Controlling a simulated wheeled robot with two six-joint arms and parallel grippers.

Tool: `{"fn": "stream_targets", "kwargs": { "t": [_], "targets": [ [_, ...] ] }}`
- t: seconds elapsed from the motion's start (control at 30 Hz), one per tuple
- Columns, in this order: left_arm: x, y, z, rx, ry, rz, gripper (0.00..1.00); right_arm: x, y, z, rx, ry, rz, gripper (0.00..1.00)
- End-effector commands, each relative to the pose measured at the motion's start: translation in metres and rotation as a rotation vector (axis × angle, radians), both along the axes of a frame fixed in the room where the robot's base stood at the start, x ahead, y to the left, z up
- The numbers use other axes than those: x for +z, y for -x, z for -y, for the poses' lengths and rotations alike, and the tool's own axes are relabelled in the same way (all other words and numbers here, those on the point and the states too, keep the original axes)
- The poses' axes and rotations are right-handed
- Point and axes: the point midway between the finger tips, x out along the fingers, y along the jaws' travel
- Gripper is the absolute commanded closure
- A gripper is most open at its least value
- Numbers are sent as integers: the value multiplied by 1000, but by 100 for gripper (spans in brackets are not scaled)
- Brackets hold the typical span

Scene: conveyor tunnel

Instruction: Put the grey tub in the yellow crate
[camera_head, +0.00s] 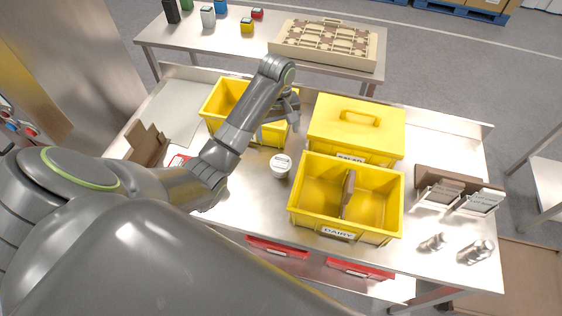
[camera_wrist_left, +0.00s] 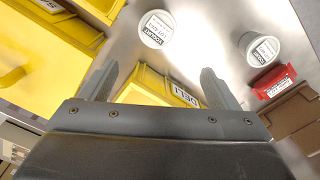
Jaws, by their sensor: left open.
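A pale grey-white tub (camera_head: 280,166) with a label stands upright on the steel table, left of the open yellow DAIRY crate (camera_head: 297,205). In the left wrist view, two similar labelled tubs stand on the steel: one at the top middle (camera_wrist_left: 157,29), one at the right (camera_wrist_left: 254,48). In the head view the second one is hidden, apparently by my arm. My left gripper (camera_head: 287,112) is open and empty near the right end of the open yellow DELI crate (camera_head: 213,106). The DELI crate also shows between the fingers in the wrist view. My right gripper is out of view.
A lidded yellow SALAD crate (camera_head: 378,122) stands behind the DAIRY crate, which has a divider. Brown card holders (camera_head: 440,184) and metal shakers (camera_head: 434,242) are at the right. A brown carton (camera_head: 149,145) is at the left. A back table (camera_head: 215,47) holds a beige compartment tray (camera_head: 322,45).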

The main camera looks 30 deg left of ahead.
Motion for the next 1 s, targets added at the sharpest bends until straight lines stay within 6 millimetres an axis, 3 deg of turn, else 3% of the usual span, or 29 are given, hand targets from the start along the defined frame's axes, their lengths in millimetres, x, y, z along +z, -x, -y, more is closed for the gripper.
{"fn": "stream_targets", "kwargs": {
  "t": [0.67,0.73,1.0],
  "targets": [
    [-80,0,0,-2,0,1,17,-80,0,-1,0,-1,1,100],
    [-89,1,1,-1,3,-4,17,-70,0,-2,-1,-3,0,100],
    [-120,0,1,-2,1,0,17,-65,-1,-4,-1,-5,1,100]
  ]
}}
